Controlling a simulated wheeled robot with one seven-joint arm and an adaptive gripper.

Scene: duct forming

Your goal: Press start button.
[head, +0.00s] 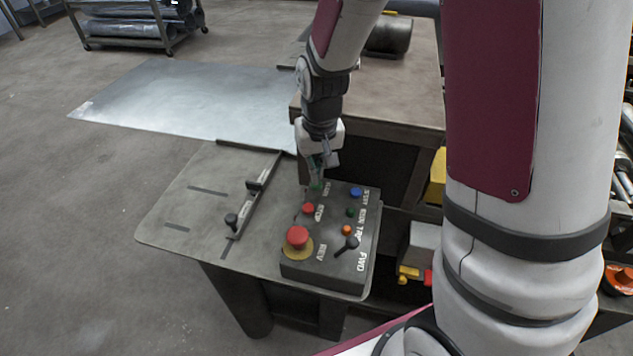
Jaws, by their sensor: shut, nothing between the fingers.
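A dark grey control box (325,262) sits on the right side of a small grey table. A green button (316,185) is at the far left of its panel, partly covered by my gripper (317,178). My gripper is shut and empty, pointing down at this green button; I cannot tell whether it touches. The box also has a blue button (356,193), a small red button (308,208), a dark green light (350,211), an orange light (346,230), a large red mushroom button (297,237) and a black lever (351,243). The label by the green button is hard to read.
The grey table (195,205) carries a black guide bar (252,200) left of the box. A flat metal sheet (180,100) extends behind it. A dark workbench (405,100) stands behind the box. A rolling cart (135,25) is far left. Floor at left is clear.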

